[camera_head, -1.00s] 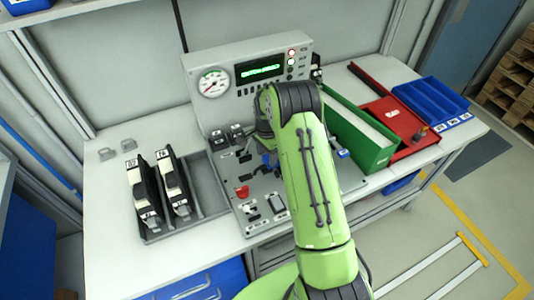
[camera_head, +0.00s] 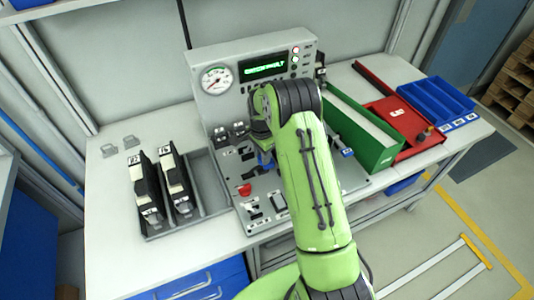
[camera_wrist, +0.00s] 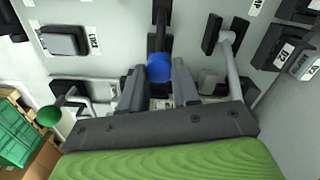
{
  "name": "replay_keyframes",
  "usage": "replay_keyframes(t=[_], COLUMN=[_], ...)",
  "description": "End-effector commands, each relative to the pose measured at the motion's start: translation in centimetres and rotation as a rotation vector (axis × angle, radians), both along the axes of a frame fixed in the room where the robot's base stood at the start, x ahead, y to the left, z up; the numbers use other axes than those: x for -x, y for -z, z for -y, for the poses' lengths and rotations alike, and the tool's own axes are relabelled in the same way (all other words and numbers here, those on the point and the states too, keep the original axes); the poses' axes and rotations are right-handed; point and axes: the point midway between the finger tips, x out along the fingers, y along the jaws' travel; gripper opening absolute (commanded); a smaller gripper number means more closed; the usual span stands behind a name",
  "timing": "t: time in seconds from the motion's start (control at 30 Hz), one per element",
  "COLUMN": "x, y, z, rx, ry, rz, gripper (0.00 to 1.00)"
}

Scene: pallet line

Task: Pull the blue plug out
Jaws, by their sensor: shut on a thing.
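The blue plug (camera_wrist: 160,68) shows as a round blue end in front of a dark upright part in the wrist view. My gripper (camera_wrist: 159,80) has one grey finger on each side of it and is shut on it. The contact itself is partly hidden by the fingers and the plug's round end. In the head view, a bit of blue (camera_head: 265,161) shows low on the control panel (camera_head: 230,164), beside my green arm. My arm covers much of the panel's right part there.
A gauge (camera_head: 215,80) and a lit green display (camera_head: 263,68) stand at the panel's back. Two black modules sit in a grey tray (camera_head: 208,182) to the left. A green box (camera_head: 377,155) and red tray (camera_head: 409,117) are at the right. A green knob (camera_wrist: 48,115) shows in the wrist view.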

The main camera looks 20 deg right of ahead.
Motion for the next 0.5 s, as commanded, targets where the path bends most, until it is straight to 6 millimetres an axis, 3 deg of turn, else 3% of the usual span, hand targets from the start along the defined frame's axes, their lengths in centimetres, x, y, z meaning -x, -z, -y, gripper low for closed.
replay_keyframes(t=[0.1,0.13,0.3,0.5], x=[-0.06,-0.07,-0.05,-0.02], y=[-0.07,-0.07,-0.06,-0.04], z=[-0.52,-0.54,-0.44,-0.32], rx=[-0.009,-0.009,-0.008,-0.006], ry=[-0.011,-0.011,-0.010,-0.007], rz=[0.001,0.001,0.000,-0.001], gripper=[0.00,0.32,0.56,0.56])
